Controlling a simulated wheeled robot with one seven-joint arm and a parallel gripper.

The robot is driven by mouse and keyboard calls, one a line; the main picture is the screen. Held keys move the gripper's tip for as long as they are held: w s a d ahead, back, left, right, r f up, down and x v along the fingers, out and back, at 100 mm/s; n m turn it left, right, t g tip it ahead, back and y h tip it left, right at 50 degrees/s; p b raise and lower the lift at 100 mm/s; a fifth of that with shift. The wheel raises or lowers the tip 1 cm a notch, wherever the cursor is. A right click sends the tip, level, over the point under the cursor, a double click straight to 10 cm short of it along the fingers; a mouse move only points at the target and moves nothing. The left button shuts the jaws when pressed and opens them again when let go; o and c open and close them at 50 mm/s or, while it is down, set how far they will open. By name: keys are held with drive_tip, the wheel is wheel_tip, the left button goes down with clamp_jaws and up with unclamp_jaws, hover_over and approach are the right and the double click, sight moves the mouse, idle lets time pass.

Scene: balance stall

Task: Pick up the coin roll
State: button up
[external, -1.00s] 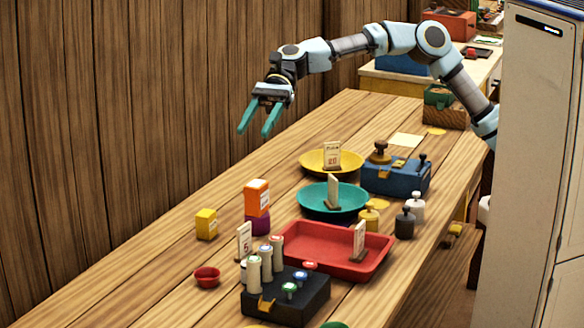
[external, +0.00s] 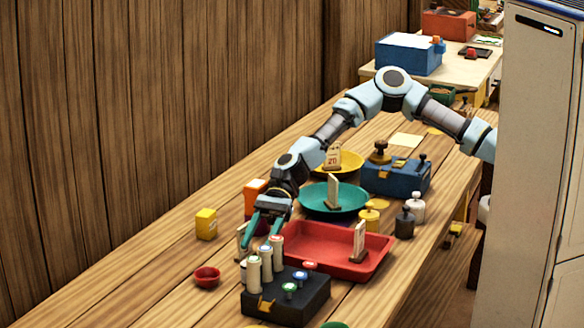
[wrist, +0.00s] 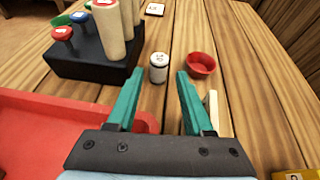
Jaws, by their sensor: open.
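A small white cylinder with a dark-rimmed, marked top, which looks like the coin roll (wrist: 158,68), stands upright on the table in the wrist view. In the external view it seems to show only partly beside the black block (external: 243,270). My gripper (wrist: 158,80) is open and empty, and its teal fingers point toward the cylinder, one to each side of its line. In the external view my gripper (external: 262,238) hangs low just behind the black block, above the table. Whether the fingertips are level with the cylinder I cannot tell.
Tall cream cylinders (wrist: 112,30) and coloured knobs stand in the black block beside my left finger. A red tray (wrist: 40,130) lies at left, a red bowl (wrist: 201,64) at right. A cream card stands close by my right finger. Clear planks lie further right.

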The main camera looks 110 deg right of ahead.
sight(245, 271)
drive_tip(key=p+x, duration=0.1)
drive_tip(key=x, duration=0.9)
drive_tip(key=shift+w+a+f+p, duration=0.15)
drive_tip(key=shift+p, duration=0.25)
drive_tip(key=shift+c, duration=0.4)
clamp_jaws()
